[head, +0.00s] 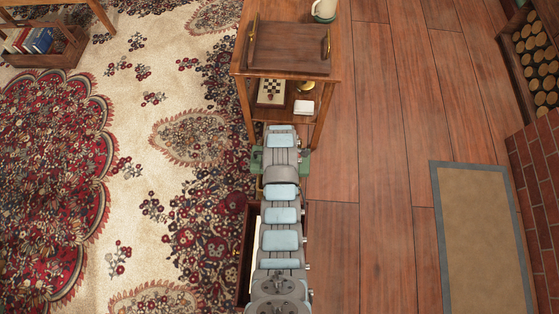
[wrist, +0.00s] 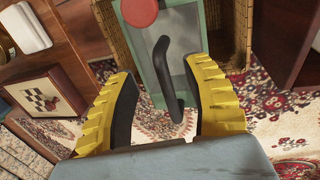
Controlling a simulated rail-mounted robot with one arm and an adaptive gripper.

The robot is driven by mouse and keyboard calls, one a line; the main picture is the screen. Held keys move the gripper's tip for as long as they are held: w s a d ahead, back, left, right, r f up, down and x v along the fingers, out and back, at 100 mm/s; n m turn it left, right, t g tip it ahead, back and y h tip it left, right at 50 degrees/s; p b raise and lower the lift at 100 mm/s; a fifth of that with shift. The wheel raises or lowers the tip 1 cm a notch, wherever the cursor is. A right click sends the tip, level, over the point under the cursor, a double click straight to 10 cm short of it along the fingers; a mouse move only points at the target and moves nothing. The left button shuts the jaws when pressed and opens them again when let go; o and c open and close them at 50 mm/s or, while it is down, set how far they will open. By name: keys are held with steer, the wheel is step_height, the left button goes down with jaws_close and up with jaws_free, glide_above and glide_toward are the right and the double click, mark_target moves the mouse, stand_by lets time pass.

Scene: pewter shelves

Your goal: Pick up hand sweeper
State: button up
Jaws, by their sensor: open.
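In the wrist view, a green-edged, grey-faced thing with a dark curved handle, which I take for the hand sweeper (wrist: 170,82), is at the upper middle. A red round part shows at its top. My gripper (wrist: 163,70) is open, with yellow fingers and black pads on either side of the dark handle. I see no clear contact between the pads and the handle. In the head view, bits of green show on both sides of my arm's far end (head: 257,159). My arm hides the rest there, including the gripper.
A wooden shelf unit stands beyond the arm, with a tray (head: 290,48) on top and a chess box (head: 271,92) and white item (head: 304,108) below. The chess box is left of my fingers in the wrist view (wrist: 45,98). Wicker sides (wrist: 243,35) flank the green thing.

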steer(key=f, duration=0.1)
steer(key=f+b, duration=0.1)
steer(key=f, duration=0.1)
steer(key=f+b, duration=0.1)
steer(key=shift+w+f, duration=0.15)
steer(key=shift+w, duration=0.15)
jaws_close()
